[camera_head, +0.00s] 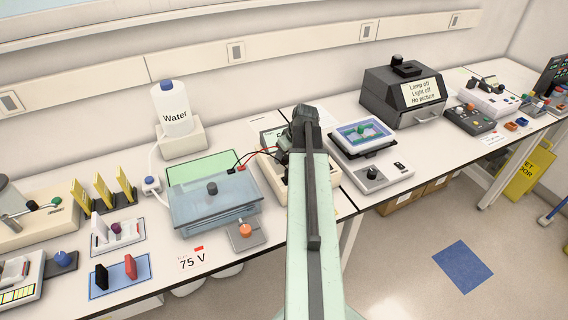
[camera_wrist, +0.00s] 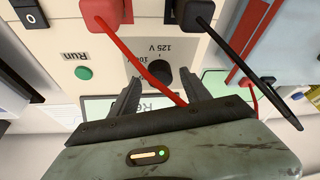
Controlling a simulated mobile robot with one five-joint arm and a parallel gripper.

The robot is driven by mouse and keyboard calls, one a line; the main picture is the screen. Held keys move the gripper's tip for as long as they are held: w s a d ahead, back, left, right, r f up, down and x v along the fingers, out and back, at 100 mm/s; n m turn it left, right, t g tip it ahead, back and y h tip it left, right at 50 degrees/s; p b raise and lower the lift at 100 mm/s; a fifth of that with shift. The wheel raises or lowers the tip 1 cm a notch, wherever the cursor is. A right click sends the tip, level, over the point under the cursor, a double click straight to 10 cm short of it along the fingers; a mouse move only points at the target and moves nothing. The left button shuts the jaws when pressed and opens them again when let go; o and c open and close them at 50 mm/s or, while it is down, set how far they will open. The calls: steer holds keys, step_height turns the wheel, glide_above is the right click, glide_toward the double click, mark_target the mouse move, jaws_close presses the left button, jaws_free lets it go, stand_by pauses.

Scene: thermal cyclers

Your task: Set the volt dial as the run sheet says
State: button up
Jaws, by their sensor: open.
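The volt dial (camera_wrist: 159,76) is a dark round knob on the cream front of the power supply (camera_wrist: 55,45). "125 V" is printed by it, and another mark beside that is partly hidden. My gripper (camera_wrist: 165,88) is open, with one finger to each side of the dial; I cannot tell whether they touch it. A red lead crosses in front of the dial, and its pointer cannot be made out. In the head view my arm hides most of the power supply (camera_head: 270,135). The run sheet (camera_head: 193,261) reads "75 V" and lies at the bench's front edge.
A red plug (camera_wrist: 105,12) and a black plug (camera_wrist: 195,12) sit in the supply, with leads running right. A green Run button (camera_wrist: 84,73) is left of the dial.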

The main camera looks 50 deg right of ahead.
steer(key=shift+w+f, duration=0.15)
steer(key=shift+f, duration=0.25)
steer(key=shift+r, duration=0.15)
steer(key=shift+a, duration=0.1)
jaws_close()
steer(key=shift+m, duration=0.3)
steer(key=m+h, duration=0.1)
steer(key=m, duration=0.1)
steer(key=m+h, duration=0.1)
steer(key=m, duration=0.2)
steer(key=shift+a+g, duration=0.15)
steer(key=shift+g, duration=0.25)
steer(key=m+g, duration=0.1)
steer(key=m, duration=0.2)
steer(key=m+g+h, duration=0.1)
steer(key=m, duration=0.2)
steer(key=shift+w, duration=0.15)
steer(key=shift+m+h, duration=0.3)
